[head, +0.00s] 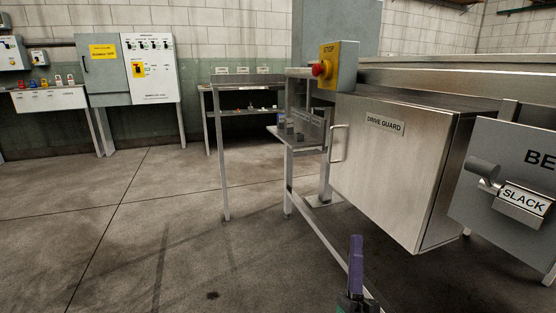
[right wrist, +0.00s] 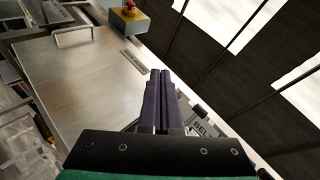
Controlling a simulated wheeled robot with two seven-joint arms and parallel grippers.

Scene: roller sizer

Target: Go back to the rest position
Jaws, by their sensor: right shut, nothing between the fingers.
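My right gripper (head: 356,240) shows at the bottom of the head view, right of the middle, as a purple finger pointing up over the floor. In the right wrist view its two purple fingers (right wrist: 163,75) lie side by side, shut, with nothing between them. It is in front of the machine and apart from it in the head view. My left gripper is in neither view.
The drive guard box (head: 392,165) with its handle stands right of the middle, below a red stop button (head: 320,70). A belt panel with a SLACK lever (head: 484,170) is at the right edge. Electrical cabinets (head: 105,72) stand far left. The left floor (head: 110,220) is clear.

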